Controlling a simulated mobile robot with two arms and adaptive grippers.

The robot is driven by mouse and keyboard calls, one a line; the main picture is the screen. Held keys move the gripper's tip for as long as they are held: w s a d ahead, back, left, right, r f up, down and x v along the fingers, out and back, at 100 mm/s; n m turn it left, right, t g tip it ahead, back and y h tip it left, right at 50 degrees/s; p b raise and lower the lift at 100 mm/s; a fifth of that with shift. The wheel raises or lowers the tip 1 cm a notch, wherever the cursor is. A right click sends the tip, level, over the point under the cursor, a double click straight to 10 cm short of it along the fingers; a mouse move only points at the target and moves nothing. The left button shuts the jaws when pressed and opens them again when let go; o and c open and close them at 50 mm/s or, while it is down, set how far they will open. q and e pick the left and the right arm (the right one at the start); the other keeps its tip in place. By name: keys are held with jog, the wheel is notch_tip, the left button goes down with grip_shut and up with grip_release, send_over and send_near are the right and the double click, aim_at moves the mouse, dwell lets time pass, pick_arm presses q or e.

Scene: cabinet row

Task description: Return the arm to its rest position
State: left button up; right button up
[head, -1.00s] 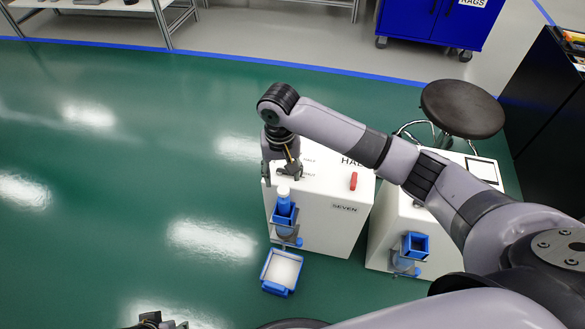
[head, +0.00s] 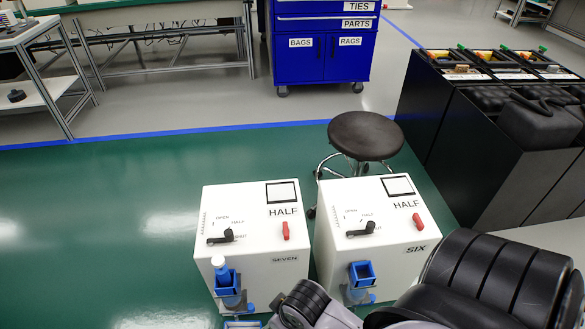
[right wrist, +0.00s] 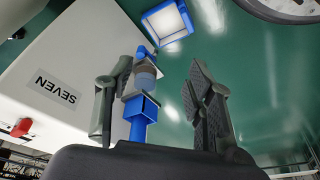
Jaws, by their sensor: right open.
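My right arm (head: 480,285) is folded in low at the bottom right of the head view, and its gripper is hidden there. In the right wrist view my right gripper (right wrist: 150,80) has its two dark fingers spread apart, with nothing held. Beyond the fingers are the blue holder (right wrist: 143,110) and bottle on the front of the white cabinet SEVEN (right wrist: 30,62); they look apart from the fingers. In the head view cabinet SEVEN (head: 243,207) shows a black lever (head: 222,237) and a red handle (head: 285,230). My left gripper is not in view.
Cabinet SIX (head: 375,210) stands right of SEVEN, with its own blue holder (head: 361,274). A stool (head: 366,136) is behind. Black bins (head: 470,140) stand at the right. A blue-rimmed tray (right wrist: 166,24) lies on the green floor. Floor left of SEVEN is clear.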

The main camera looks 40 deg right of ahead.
jog(key=shift+s+d+h, duration=0.3)
jog(key=shift+s+d, duration=0.7)
jog(key=shift+d, duration=0.1)
jog(key=shift+f+p, duration=0.15)
jog(key=shift+p, duration=0.15)
